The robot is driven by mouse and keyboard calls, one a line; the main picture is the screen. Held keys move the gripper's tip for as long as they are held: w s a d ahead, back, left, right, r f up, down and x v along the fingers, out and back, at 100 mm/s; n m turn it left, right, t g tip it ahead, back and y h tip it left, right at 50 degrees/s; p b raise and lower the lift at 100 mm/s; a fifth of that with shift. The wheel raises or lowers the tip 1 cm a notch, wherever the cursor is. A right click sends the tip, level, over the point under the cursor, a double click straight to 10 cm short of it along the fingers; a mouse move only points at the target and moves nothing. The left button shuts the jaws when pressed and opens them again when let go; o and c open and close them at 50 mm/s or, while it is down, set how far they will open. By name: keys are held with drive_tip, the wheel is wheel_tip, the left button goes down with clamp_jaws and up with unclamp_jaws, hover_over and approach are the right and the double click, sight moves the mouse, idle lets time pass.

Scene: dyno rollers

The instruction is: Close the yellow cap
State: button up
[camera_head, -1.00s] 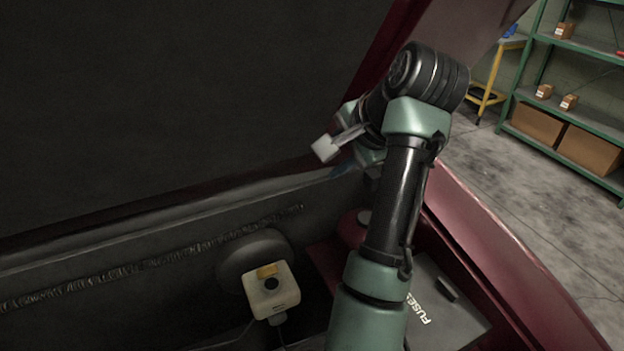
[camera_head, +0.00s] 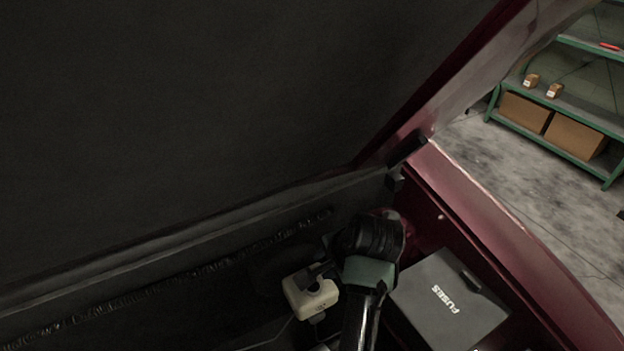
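The cream reservoir (camera_head: 310,298) sits in the engine bay, low in the middle of the head view, just left of my arm. The yellow cap cannot be made out now. A dark shape covers the reservoir's top; I cannot tell whether it is the opening, shadow or part of my gripper. My arm's dark wrist joint and green link stand right beside the reservoir, to its right. My gripper's fingers cannot be made out, so neither their opening nor any contact with the cap shows.
A grey fuse box (camera_head: 450,303) marked FUSES lies right of my arm. The red car body edge (camera_head: 500,240) runs along the right. The raised dark hood (camera_head: 180,110) fills the upper left. A green shelf (camera_head: 560,145) with boxes stands far off at the right.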

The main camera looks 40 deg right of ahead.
drive_tip(key=x, duration=0.7)
drive_tip(key=shift+w+f, duration=0.1)
drive_tip(key=shift+f, duration=0.05)
clamp_jaws()
idle(1.2)
